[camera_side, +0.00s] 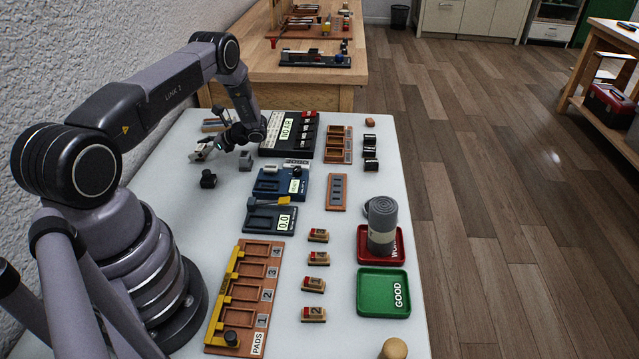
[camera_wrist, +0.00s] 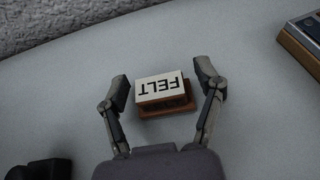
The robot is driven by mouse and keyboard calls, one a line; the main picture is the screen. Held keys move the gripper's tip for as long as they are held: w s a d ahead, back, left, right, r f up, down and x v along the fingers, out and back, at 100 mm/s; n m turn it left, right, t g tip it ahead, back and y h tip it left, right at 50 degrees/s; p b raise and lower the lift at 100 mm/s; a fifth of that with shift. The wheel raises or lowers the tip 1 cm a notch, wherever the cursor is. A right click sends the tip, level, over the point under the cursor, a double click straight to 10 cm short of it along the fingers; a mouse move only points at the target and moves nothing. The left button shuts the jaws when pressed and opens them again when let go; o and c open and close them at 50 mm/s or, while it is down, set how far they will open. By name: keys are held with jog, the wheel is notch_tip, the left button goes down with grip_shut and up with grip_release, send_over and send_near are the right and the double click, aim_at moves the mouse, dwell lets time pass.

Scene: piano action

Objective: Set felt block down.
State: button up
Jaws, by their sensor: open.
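In the wrist view, the felt block (camera_wrist: 158,87) is a pale block with FELT in dark letters, upside down in the picture. A brown wooden piece (camera_wrist: 168,107) shows beneath it. My gripper (camera_wrist: 164,82) is open, with one finger at each side of the block. A gap shows at the right finger; the left finger is very close to the block, and I cannot tell if it touches. In the side view, my gripper (camera_side: 205,149) is low over the far left part of the white table, and the felt block cannot be made out clearly there.
A small grey block (camera_side: 245,161) and a black knobbed part (camera_side: 208,179) stand near my gripper. The black NO AIR unit (camera_side: 289,134) and blue device (camera_side: 279,184) are to its right. A red tray (camera_side: 363,258) and green GOOD tray (camera_side: 383,293) lie nearer the camera.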

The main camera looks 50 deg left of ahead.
jog(key=v, duration=1.1)
jog(key=shift+w+d+r, duration=0.1)
jog(key=shift+w+r, duration=0.05)
jog(key=shift+r, duration=0.05)
jog(key=d+r+n+t+h, duration=0.1)
jog(key=d+r+n+t, duration=0.1)
jog(key=d+r, duration=0.5)
jog(key=s+d+r+n+t+h, duration=0.15)
jog(key=d+r, duration=0.25)
jog(key=r, duration=0.8)
jog(key=d+r+n+t+h, duration=0.25)
jog(key=d+r, duration=0.25)
jog(key=r, duration=0.4)
jog(key=s+d+r+n+t+h, duration=0.1)
jog(key=s+d+r+t, duration=0.3)
jog(key=s+d, duration=0.4)
jog(key=s+d+r+n+t+h, duration=0.2)
jog(key=s+d+r+t+h, duration=0.1)
jog(key=s+d, duration=0.5)
jog(key=s+r+t, duration=0.1)
jog(key=s+t, duration=0.1)
jog(key=s, duration=0.1)
jog(key=shift+s+h, duration=0.15)
jog(key=shift+h, duration=0.15)
